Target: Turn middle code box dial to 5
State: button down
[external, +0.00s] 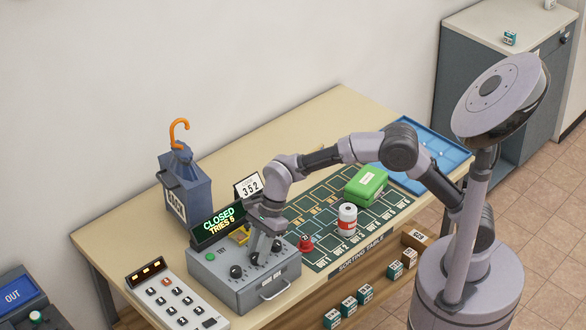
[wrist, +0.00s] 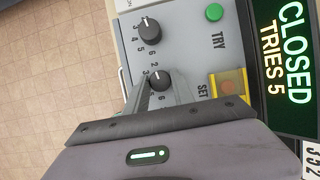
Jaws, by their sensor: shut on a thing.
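The grey code box (external: 262,292) stands on the table's left part, with a row of black dials on top. My gripper (external: 257,256) reaches down onto the middle dial. In the wrist view, my gripper (wrist: 162,86) has its two fingers shut on the sides of the middle dial (wrist: 159,79). Small digits ring this dial, some covered by the fingers; I cannot tell for certain which one it points to. The outer dial (wrist: 149,29) is free above it in that view. The third dial is hidden under my gripper there but shows in the external view (external: 277,245).
The display (external: 217,224) reads CLOSED, TRIES 5. A card (external: 249,187) shows 352. A green TRY button (wrist: 214,12) and a yellow SET control (wrist: 229,86) sit beside the dials. A keypad panel (external: 178,301), red-white can (external: 347,219) and green box (external: 366,185) stand nearby.

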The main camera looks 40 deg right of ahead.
jog(key=shift+r+n+p, duration=0.15)
jog(key=shift+n+p, duration=0.15)
jog(key=shift+p, duration=0.2)
jog(key=n+g+p, duration=0.1)
jog(key=n+p, duration=0.1)
jog(key=p, duration=0.1)
jog(key=shift+r+p, duration=0.2)
jog(key=shift+p, duration=0.1)
jog(key=n+g+p, duration=0.1)
jog(key=n+p, duration=0.1)
jog(key=p, duration=0.1)
jog(key=n+p, duration=0.2)
jog(key=p, duration=0.1)
jog(key=shift+w+g+h+p, duration=0.2)
jog(key=shift+g+h+p, duration=0.1)
jog(key=shift+g+p, duration=0.1)
jog(key=n+p, duration=0.2)
jog(key=n+h+p, duration=0.1)
jog(key=n, duration=0.1)
jog(key=shift+a+f+g, duration=0.15)
jog(key=shift+f+g, duration=0.1)
jog(key=shift+g, duration=0.15)
jog(key=shift+f+n+g+h+p, duration=0.1)
jog(key=shift+n+g+h+p, duration=0.35)
jog(key=shift+n, duration=1.15)
jog(key=shift+n+h, duration=0.25)
jog(key=shift+n, duration=0.05)
